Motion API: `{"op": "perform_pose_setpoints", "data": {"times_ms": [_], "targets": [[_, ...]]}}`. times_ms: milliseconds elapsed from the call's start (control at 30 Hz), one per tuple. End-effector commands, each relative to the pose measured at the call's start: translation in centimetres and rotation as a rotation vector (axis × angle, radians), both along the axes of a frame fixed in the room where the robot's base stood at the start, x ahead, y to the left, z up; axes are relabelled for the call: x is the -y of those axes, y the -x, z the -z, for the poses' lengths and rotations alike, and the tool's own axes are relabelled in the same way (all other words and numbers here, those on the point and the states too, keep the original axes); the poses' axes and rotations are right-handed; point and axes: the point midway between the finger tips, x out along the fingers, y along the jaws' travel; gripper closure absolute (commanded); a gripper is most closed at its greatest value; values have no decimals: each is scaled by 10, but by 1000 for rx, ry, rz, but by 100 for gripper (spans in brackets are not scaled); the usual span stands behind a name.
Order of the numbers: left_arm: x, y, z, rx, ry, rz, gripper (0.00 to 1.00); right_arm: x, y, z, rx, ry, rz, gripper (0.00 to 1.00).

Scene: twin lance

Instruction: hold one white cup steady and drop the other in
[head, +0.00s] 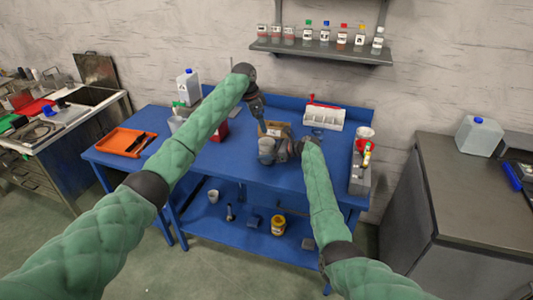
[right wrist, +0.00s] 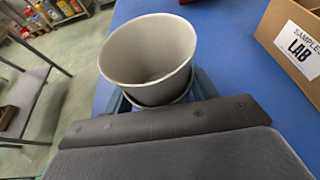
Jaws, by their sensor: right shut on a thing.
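A pale grey-white cup (right wrist: 148,50) stands mouth up between the fingers of my right gripper (right wrist: 160,98) in the right wrist view. The gripper is shut on it. A second rim line shows just under its body; I cannot tell whether that is another cup around it. In the head view the pale cup shape (head: 267,150) is small, over the middle of the blue table, with my right gripper (head: 289,150) at its right. My left gripper (head: 262,127) points down just above and behind it; its fingers are too small to read.
A cardboard box (right wrist: 295,38) labelled as lab samples is close behind. The blue table (head: 225,158) also bears an orange tray (head: 125,142), a white rack (head: 323,117) and, at the right, a grey container (head: 360,181). Bare tabletop lies in front of the cup.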

Motion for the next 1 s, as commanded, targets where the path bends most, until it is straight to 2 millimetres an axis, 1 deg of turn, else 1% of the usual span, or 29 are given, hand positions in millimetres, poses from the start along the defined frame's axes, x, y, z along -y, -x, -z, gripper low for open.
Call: {"op": "perform_pose_setpoints", "data": {"times_ms": [233, 267, 300, 367, 633, 733, 867, 1000], "targets": [[0, 0, -1, 1, 0, 0, 16, 0, 0, 0, 0, 0, 0, 64], [0, 0, -1, 1, 0, 0, 16, 0, 0, 0, 0, 0, 0, 37], [0, 0, -1, 1, 0, 0, 16, 0, 0, 0, 0, 0, 0, 29], [0, 0, -1, 1, 0, 0, 16, 0, 0, 0, 0, 0, 0, 17], [0, 0, -1, 1, 0, 0, 16, 0, 0, 0, 0, 0, 0, 17], [0, 0, -1, 1, 0, 0, 16, 4, 1, -1, 0, 0, 1, 17], [0, 0, -1, 1, 0, 0, 16, 17, 5, -5, 0, 1, 1, 17], [0, 0, -1, 1, 1, 0, 16, 39, 12, -16, 1, 1, 1, 17]]}}
